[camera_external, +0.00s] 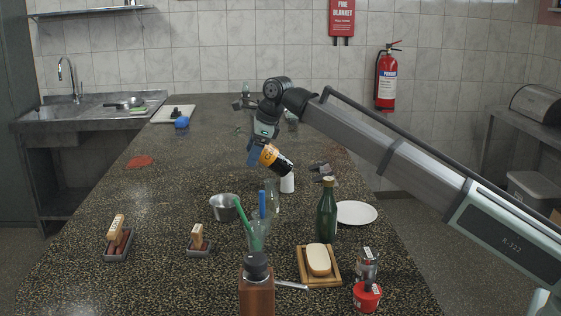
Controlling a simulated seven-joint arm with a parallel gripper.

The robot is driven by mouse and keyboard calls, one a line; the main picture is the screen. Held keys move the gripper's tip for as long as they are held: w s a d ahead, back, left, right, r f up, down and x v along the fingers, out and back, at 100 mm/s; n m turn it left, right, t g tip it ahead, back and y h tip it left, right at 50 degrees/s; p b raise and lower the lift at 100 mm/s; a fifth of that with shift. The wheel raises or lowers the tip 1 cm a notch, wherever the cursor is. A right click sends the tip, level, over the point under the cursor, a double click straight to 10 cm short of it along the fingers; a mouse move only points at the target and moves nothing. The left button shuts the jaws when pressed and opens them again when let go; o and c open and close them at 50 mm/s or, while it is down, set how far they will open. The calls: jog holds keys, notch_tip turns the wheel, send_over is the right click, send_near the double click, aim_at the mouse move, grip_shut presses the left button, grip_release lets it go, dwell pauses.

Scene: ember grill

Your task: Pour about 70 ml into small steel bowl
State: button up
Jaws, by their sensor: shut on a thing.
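The small steel bowl (224,208) stands upright on the dark speckled counter, left of centre. My gripper (257,152) is shut on a dark container with an orange band (271,157). It holds the container tilted in the air, above and to the right of the bowl, with the dark end pointing down to the right. The container is clear of the counter. I cannot make out its opening or contents, and no stream of liquid shows. The inside of the bowl is too small to read for a level.
A clear glass with blue and green sticks (257,234) stands close to the bowl's right. A green bottle (326,212), a white plate (356,213) and a soap tray (333,279) lie further right. A brush holder (199,243) stands in front.

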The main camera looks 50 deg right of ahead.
aim_at(268, 156)
jog(key=shift+s+d+f+g+h, duration=0.1)
jog(key=shift+f+g+h, duration=0.1)
jog(key=shift+f, duration=0.3)
jog(key=shift+s+d+f+g+h, duration=0.1)
jog(key=shift+f+h, duration=0.1)
jog(key=shift+f, duration=0.3)
jog(key=shift+s+d+f+g+h, duration=0.1)
jog(key=shift+d+f+g+h, duration=0.25)
jog(key=shift+f+g+h, duration=0.35)
jog(key=shift+s+d+g+h, duration=0.2)
jog(key=shift+g+h, duration=0.1)
jog(key=shift+h, duration=0.5)
jog(key=shift+w+a+r+n+g+h, duration=0.3)
jog(key=shift+r+g+h, duration=0.1)
jog(key=shift+r+h, duration=0.2)
jog(key=shift+s, duration=0.1)
jog(key=shift+s+d+f+g+h+p, duration=0.1)
jog(key=shift+s+d+g+h+p, duration=0.15)
jog(key=shift+d+g+h, duration=0.35)
jog(key=shift+s+d, duration=0.15)
jog(key=shift+d, duration=0.1)
jog(key=shift+s+d, duration=0.3)
jog(key=shift+d, duration=0.1)
jog(key=shift+s+d+p, duration=0.15)
jog(key=shift+p, duration=0.15)
dwell(1.0)
